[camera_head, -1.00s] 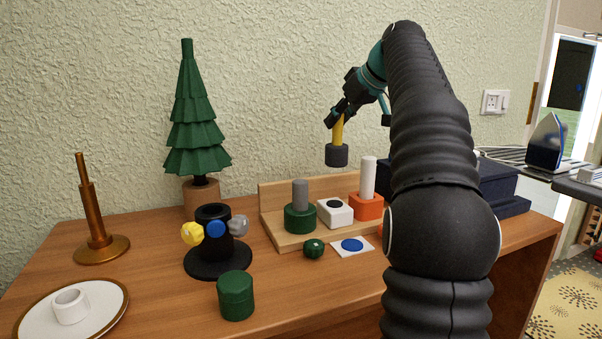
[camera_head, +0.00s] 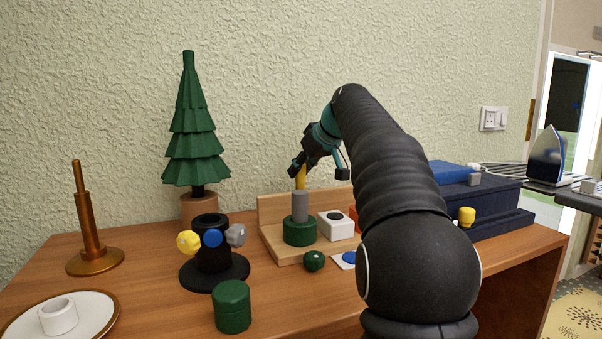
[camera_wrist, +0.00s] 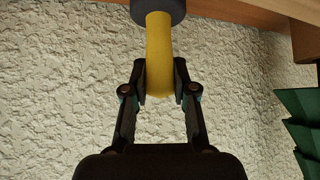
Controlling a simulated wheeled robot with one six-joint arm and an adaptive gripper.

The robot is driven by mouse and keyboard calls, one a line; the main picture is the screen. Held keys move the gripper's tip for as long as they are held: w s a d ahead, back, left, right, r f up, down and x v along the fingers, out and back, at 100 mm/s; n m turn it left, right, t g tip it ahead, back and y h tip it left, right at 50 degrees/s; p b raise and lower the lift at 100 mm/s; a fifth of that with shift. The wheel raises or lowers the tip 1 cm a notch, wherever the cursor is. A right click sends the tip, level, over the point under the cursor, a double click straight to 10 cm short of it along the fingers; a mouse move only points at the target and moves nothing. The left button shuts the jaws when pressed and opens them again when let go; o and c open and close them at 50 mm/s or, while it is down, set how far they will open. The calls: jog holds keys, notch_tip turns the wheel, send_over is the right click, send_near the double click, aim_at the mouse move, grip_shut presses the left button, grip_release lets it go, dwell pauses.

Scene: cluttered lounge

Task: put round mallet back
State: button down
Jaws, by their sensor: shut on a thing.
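My gripper (camera_wrist: 162,85) is shut on the yellow handle of the round mallet (camera_wrist: 159,50). In the wrist view its dark grey round head (camera_wrist: 158,10) is partly cut off at the top edge.
A toy tree (camera_head: 195,140) stands left. Dark blue boxes (camera_head: 490,196) are at right; my arm hides part of the rack.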

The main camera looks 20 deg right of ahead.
dwell(0.3)
jog(key=c, duration=1.4)
grip_release()
jog(key=shift+f, duration=0.2)
jog(key=o, duration=0.5)
jog(key=shift+r, duration=0.1)
jog(key=shift+s+r, duration=0.1)
jog(key=shift+r, duration=0.1)
jog(key=p+v, duration=0.1)
jog(key=v, duration=1)
jog(key=shift+s+d+r, duration=0.1)
jog(key=shift+s+r, duration=0.15)
jog(key=shift+r, duration=0.05)
